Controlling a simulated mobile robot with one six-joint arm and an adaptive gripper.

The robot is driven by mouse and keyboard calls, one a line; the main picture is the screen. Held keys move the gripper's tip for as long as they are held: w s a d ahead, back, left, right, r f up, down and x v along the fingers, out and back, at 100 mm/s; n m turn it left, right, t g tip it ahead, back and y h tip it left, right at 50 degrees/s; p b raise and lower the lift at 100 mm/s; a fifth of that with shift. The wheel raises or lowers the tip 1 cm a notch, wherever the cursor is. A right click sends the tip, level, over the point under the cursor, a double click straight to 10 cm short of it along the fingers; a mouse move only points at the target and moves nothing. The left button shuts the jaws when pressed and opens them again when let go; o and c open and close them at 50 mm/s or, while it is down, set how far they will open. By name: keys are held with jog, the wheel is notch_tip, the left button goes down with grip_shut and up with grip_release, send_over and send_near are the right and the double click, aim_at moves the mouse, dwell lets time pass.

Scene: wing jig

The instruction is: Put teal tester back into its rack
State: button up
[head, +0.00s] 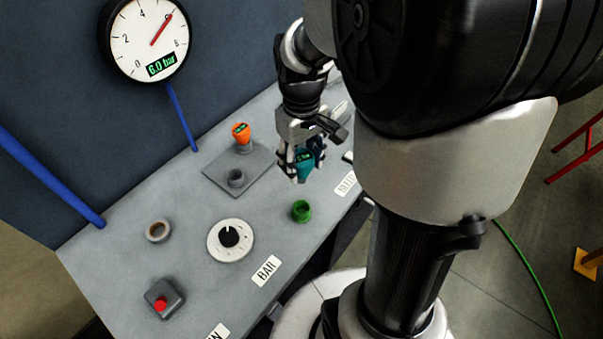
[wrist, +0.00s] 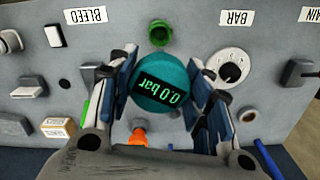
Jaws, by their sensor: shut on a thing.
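The teal tester (head: 304,163) is held by my gripper (head: 299,172) above the bench, near its front edge. In the wrist view the tester (wrist: 162,86) sits between the two fingers (wrist: 157,98), with its display reading 0.0 bar. The rack (head: 238,172) is a grey plate with two round sockets. The orange tester (head: 241,131) stands in the rear socket, and the nearer socket (head: 236,177) is empty. The rack lies left of my gripper in the head view. In the wrist view the orange tester (wrist: 138,137) is partly hidden behind my gripper.
A green fitting (head: 302,211) stands on the bench just in front of my gripper. The wall gauge (head: 147,40) reads 6.0 bar. A blue pipe (head: 182,117) runs down behind the bench.

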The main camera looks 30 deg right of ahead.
notch_tip(320, 180, up, 5)
jog(key=shift+f+p, duration=0.1)
jog(key=shift+p, duration=0.45)
jog(key=shift+r+p, duration=1.35)
jog(key=shift+r, duration=0.15)
